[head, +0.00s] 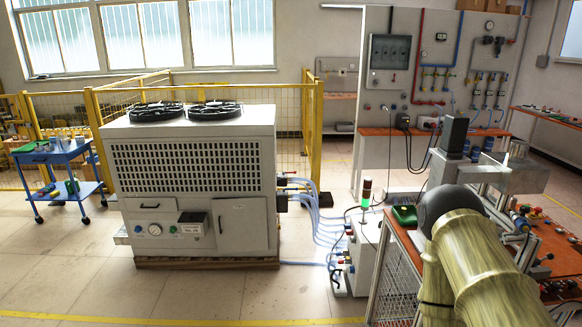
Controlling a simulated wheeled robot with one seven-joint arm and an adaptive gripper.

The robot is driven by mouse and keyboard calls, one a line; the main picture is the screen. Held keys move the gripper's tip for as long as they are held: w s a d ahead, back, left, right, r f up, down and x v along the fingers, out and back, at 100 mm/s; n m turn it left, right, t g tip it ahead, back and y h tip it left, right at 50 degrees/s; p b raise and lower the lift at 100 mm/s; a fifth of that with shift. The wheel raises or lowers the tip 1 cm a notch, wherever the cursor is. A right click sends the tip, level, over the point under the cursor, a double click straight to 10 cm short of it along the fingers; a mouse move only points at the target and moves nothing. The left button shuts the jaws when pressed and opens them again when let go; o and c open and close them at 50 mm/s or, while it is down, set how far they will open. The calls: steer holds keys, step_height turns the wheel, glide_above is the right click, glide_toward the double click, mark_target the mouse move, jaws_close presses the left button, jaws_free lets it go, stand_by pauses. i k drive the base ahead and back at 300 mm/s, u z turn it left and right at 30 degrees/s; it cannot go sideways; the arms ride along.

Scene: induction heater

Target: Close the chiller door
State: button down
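The chiller (195,180) is a large white cabinet with a slatted grille and two black fans on top. It stands on the floor left of the picture's middle. The door looks flush with the front or nearly so; I cannot tell whether a small gap remains. My arm, in a yellowish cover, shows at the lower right, well away from the chiller. My gripper is not in view.
Blue hoses (318,222) run from the chiller's right side to a small white box (362,255) with a signal lamp. An orange-topped bench (402,240) stands at the right. A blue cart (60,170) stands at the left. The floor (200,290) before the chiller is clear.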

mark_target(241, 224)
steer(key=i, duration=3.35)
steer(key=u, duration=1.45)
